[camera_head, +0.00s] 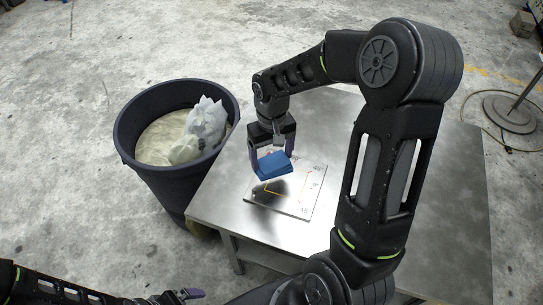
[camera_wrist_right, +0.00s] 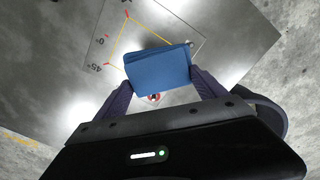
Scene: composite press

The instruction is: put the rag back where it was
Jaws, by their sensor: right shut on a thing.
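The rag is a folded blue cloth (camera_head: 274,164). My right gripper (camera_head: 271,160) is shut on it and holds it over the marked plate on the metal table. In the right wrist view the rag (camera_wrist_right: 158,68) sits between the two purple fingers of my right gripper (camera_wrist_right: 160,85). The plate (camera_head: 300,206) has yellow corner lines and angle marks; the rag hides part of it. A dark shadow lies on the plate below the rag. My left gripper (camera_head: 183,295) is low at the left, apart from the table; its jaws are unclear.
A black bin (camera_head: 170,178) with pale contents and a crumpled white bag (camera_head: 205,120) stands left of the metal table (camera_head: 230,205). The table's left part is bare. A round stand base (camera_head: 510,112) with a cable is on the concrete floor at the right.

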